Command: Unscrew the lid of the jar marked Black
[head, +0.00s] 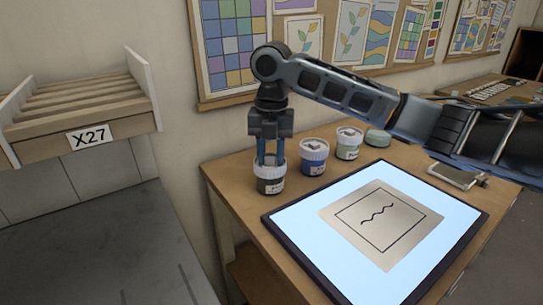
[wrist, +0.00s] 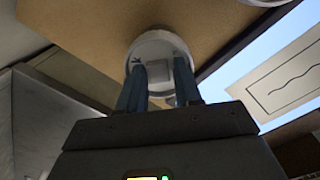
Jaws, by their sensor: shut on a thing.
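A dark jar (head: 270,184) with a white lid (head: 263,168) stands at the far left corner of the wooden table; its label is too small to read. My gripper (head: 269,162) points straight down over this jar, with its blue fingers at the lid. In the wrist view, the fingers (wrist: 159,88) are shut on the raised middle grip of the white lid (wrist: 147,45). The jar body is hidden below the lid in that view. The lid appears to sit on the jar.
A lit panel (head: 450,214) bearing a sheet with a wavy line (head: 405,246) fills the table's front. A slatted rack marked X27 (head: 80,110) hangs at left.

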